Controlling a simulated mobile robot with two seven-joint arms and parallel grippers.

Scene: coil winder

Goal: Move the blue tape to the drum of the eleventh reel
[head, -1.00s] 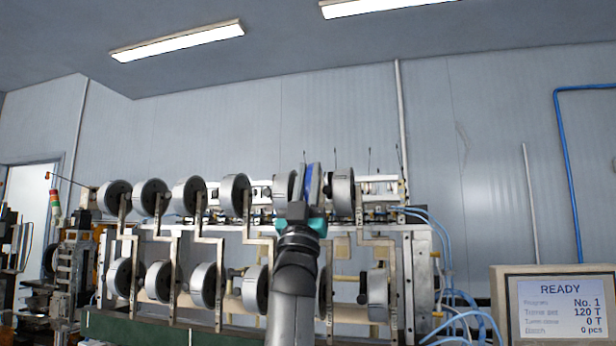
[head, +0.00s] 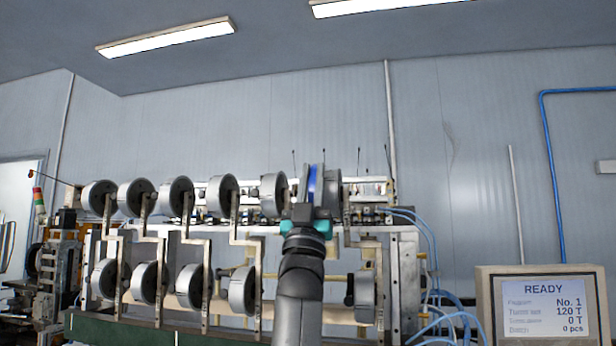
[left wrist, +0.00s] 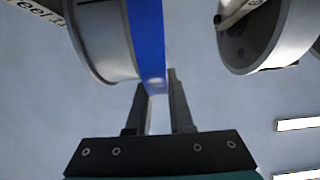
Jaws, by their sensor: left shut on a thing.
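The blue tape (head: 315,184) is upright in my left gripper (head: 310,205), high at the upper row of reels. In the left wrist view the blue tape (left wrist: 148,40) shows as a band right beside a grey reel drum (left wrist: 103,42). Whether it touches the drum I cannot tell. The left gripper's fingers (left wrist: 157,92) are shut on the tape's lower end. In the head view, one upper reel (head: 333,188) stands close on the right of the tape, partly hidden by it. Another upper reel (head: 272,194) is on the left, with a gap. My right gripper is not in view.
Several more reels stand on the left in the upper row (head: 176,197) and lower row (head: 190,287). Another drum (left wrist: 250,38) shows at the right of the left wrist view. A screen (head: 545,306) reads READY at lower right. Blue hoses (head: 428,240) hang at the machine's right end.

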